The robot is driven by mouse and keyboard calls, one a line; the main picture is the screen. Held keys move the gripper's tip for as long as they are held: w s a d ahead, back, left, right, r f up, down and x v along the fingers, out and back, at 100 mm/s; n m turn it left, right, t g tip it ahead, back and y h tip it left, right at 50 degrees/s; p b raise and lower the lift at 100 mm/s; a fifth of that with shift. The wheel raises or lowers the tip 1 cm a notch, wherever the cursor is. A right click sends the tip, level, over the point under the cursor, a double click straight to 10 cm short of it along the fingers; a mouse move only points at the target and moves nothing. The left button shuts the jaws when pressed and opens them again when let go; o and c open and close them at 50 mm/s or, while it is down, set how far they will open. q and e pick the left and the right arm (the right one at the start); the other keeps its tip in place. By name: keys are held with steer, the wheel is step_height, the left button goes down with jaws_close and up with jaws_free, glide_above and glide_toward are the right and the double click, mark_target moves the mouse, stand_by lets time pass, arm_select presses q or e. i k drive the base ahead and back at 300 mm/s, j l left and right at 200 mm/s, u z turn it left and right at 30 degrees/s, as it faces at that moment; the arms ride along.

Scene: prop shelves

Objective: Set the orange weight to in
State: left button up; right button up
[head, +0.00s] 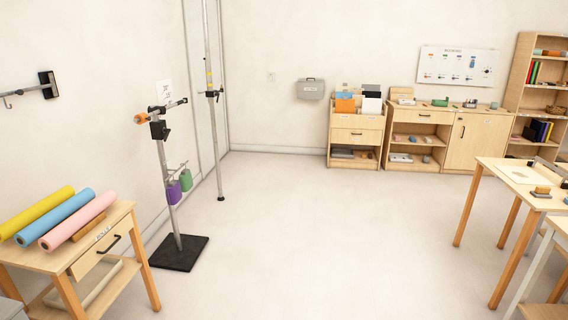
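An orange weight (141,118) is at the left, near end of a short dark bar on top of a metal stand (167,190), left of centre. A black clamp block (159,130) joins the bar to the post. The stand's square black base (179,253) rests on the floor. Lower on the stand hang a purple weight (173,192) and a green weight (186,180). At this size I cannot tell how the orange weight is fixed to the bar. Neither of my grippers is in view.
A small table (66,258) with yellow, blue and pink rolls stands at left, close to the stand. A tall pole (217,150) stands behind it. Wooden cabinets (418,140) line the back wall; a table (512,177) is at right. The middle floor is clear.

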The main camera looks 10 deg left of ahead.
mark_target(144, 116)
steer(key=i+u, duration=0.25)
steer(key=i, duration=0.3)
steer(key=i+u, duration=0.25)
steer(key=i, duration=0.35)
steer(key=i+l+u, duration=0.25)
steer(key=i, duration=0.25)
